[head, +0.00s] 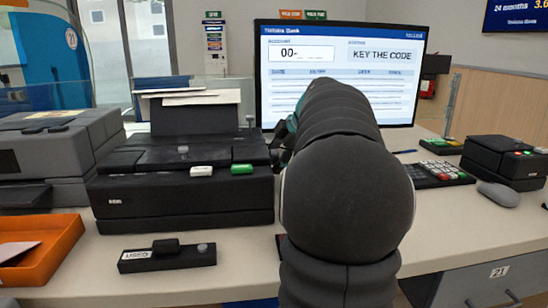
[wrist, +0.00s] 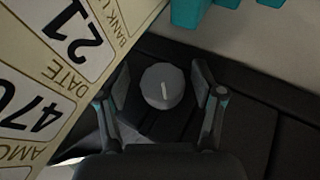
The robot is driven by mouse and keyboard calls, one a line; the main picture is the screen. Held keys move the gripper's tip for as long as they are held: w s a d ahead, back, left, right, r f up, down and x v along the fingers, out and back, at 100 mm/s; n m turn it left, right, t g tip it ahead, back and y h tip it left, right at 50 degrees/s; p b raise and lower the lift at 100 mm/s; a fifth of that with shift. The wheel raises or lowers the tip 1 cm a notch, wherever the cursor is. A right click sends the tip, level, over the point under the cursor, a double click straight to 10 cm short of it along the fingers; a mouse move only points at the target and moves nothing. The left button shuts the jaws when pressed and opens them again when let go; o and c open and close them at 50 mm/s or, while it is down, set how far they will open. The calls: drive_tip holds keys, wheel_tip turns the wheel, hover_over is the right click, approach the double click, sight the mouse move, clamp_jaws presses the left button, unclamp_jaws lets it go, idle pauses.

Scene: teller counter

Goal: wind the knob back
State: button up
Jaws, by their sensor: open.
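My gripper (wrist: 161,92) is open, with one finger on each side of the knob and a gap on both sides. In the head view my own arm covers the middle, and I cannot make out this knob or the fingertips there.
A printed slip (wrist: 60,70) lies close left of the fingers in the wrist view, with a teal piece (wrist: 205,12) above. In the head view a black printer (head: 180,200) stands left of my arm, a monitor (head: 400,75) behind, a keypad (head: 435,174) right.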

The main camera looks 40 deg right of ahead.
drive_tip(key=v, duration=1.2)
drive_tip(key=shift+w, duration=0.1)
drive_tip(key=s+a+f+n+t+h+b, duration=0.35)
drive_tip(key=s+f+t+b, duration=0.25)
drive_tip(key=f+t+b, duration=0.4)
drive_tip(key=shift+m+g, duration=0.45)
drive_tip(key=shift+g, duration=0.15)
drive_tip(key=w+b, duration=0.1)
drive_tip(key=w, duration=0.3)
drive_tip(key=w+d, duration=0.1)
drive_tip(key=w, duration=0.3)
drive_tip(key=w+d+b, duration=0.1)
drive_tip(key=w, duration=0.4)
drive_tip(key=shift+r+b, duration=0.25)
drive_tip(key=shift+b, duration=0.1)
drive_tip(key=shift+c, duration=0.2)
